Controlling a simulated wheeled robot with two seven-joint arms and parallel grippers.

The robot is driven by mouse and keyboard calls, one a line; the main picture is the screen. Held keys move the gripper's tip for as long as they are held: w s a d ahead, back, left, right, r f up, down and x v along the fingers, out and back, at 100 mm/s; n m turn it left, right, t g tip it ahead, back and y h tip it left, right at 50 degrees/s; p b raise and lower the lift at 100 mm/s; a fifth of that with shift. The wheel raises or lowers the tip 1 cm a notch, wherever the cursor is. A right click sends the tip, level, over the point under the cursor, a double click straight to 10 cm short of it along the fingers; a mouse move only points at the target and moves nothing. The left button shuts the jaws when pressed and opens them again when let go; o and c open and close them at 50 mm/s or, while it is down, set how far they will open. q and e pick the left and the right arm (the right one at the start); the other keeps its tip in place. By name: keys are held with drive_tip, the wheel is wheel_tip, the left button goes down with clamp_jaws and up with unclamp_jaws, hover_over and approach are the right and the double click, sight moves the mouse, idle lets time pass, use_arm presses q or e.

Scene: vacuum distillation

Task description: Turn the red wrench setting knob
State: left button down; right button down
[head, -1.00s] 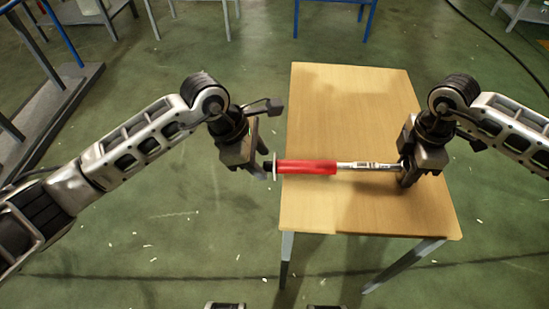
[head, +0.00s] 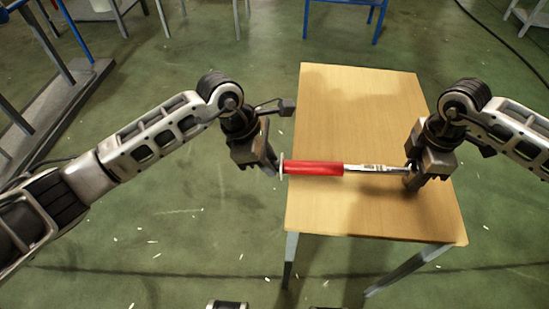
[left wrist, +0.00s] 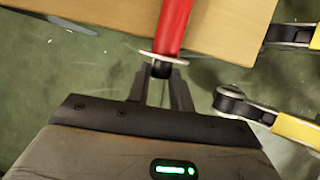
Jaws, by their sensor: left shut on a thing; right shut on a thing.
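The wrench has a red handle (head: 315,168) and a silver shaft (head: 372,168). It lies level across the near half of the wooden table in the head view, its knob end at the table's left edge. My left gripper (head: 272,168) is shut at the knob end, just beyond a pale disc (head: 281,168). In the left wrist view, the dark knob (left wrist: 161,70) sits between the fingertips, below the pale disc (left wrist: 160,57) and red handle (left wrist: 173,25). My right gripper (head: 409,178) is shut on the wrench's silver end, hiding its head.
The wooden table (head: 360,110) is otherwise bare, with free room behind the wrench. Blue-legged furniture (head: 355,20) stands at the back, and a grey low frame (head: 60,100) stands at the far left. The green floor around the table is clear apart from small scraps.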

use_arm(q)
drive_tip(key=shift+w+f+n+g, duration=0.1)
drive_tip(key=shift+w+g, duration=0.1)
drive_tip(key=shift+g, duration=0.8)
drive_tip(key=shift+w+n+g, duration=0.1)
drive_tip(key=shift+w+g, duration=0.1)
drive_tip(key=shift+g, duration=0.8)
drive_tip(key=shift+w+f+n+g, duration=0.1)
drive_tip(key=shift+w+g, duration=0.1)
drive_tip(key=shift+g, duration=0.8)
drive_tip(key=shift+r, duration=0.1)
drive_tip(key=c, duration=1.2)
unclamp_jaws()
drive_tip(key=shift+c, duration=0.2)
drive_tip(key=v, duration=1.2)
drive_tip(key=shift+d, duration=0.2)
